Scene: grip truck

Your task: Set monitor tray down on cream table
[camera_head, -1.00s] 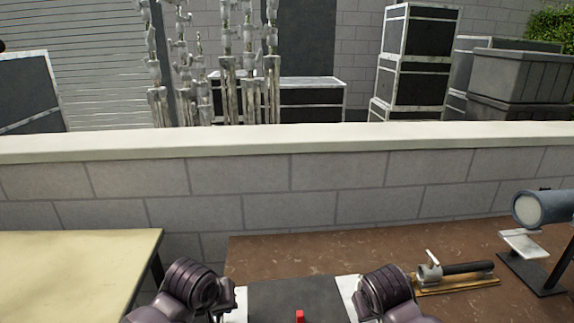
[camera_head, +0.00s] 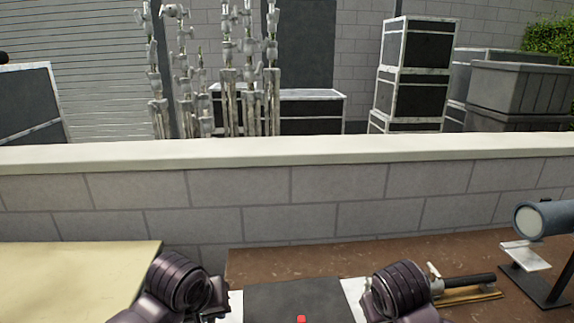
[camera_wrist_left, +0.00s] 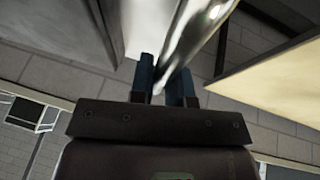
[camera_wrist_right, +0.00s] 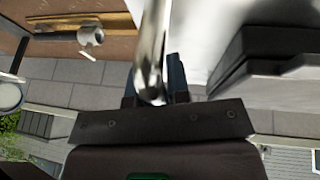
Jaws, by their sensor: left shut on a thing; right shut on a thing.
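The monitor tray (camera_head: 265,298) shows at the bottom middle of the head view, a dark panel between pale side strips. Its near part is cut off by the frame. My left gripper (camera_wrist_left: 166,82) is shut on a shiny metal bar at the tray's left side. My right gripper (camera_wrist_right: 155,82) is shut on a similar bar at its right side. The cream table (camera_head: 70,280) is at the lower left of the head view, left of my left gripper. It also shows at the right of the left wrist view (camera_wrist_left: 275,90), apart from the gripper.
A brown table (camera_head: 400,262) lies behind and right of the tray in the picture. It bears a tool with a black handle (camera_head: 465,281) and a grey lamp-like device (camera_head: 548,219). A low block wall (camera_head: 300,215) runs behind both tables. A small red object (camera_head: 301,319) shows at the tray.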

